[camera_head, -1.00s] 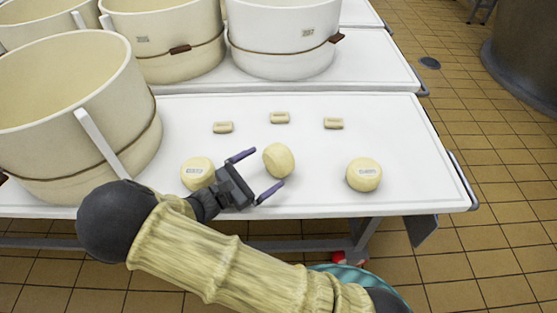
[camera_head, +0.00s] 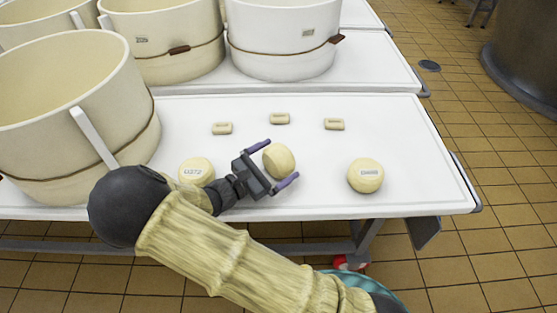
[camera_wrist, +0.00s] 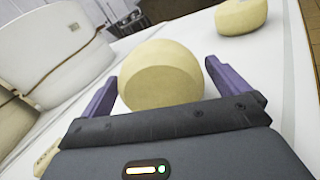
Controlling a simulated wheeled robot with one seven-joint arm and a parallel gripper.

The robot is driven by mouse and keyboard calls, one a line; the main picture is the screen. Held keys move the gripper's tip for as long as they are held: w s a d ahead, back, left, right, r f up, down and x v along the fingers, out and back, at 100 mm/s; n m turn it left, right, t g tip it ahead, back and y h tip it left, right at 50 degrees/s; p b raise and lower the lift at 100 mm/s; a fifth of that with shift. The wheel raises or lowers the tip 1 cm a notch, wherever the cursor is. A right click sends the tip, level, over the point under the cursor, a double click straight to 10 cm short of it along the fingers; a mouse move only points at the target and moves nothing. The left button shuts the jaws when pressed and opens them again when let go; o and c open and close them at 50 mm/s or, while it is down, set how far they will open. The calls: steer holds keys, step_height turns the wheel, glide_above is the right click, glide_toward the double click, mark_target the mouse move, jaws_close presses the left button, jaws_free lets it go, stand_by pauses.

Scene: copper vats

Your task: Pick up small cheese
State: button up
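Three small round pale-yellow cheeses are on the white table. The middle cheese (camera_head: 279,161) appears tilted up and sits between the two purple fingers of my gripper (camera_head: 273,166). In the wrist view this cheese (camera_wrist: 162,76) fills the space between the fingers, with a gap showing on its right side. My gripper is open around it. The left cheese (camera_head: 196,172) with a label lies beside my wrist, partly behind the arm. The right cheese (camera_head: 365,175) lies flat with its label up, apart from the gripper; a cheese (camera_wrist: 241,15) shows at the wrist view's top right.
Several small rectangular blocks, such as the middle one (camera_head: 280,119), lie in a row behind the cheeses. A large cream vat (camera_head: 70,110) stands on the left, and more vats (camera_head: 285,38) stand on the table behind. The right part of the white table (camera_head: 415,150) is clear.

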steer(key=c, duration=1.2)
step_height(320, 180, up, 10)
steer(key=p, duration=0.5)
steer(key=shift+c, duration=0.2)
steer(key=shift+s, duration=0.1)
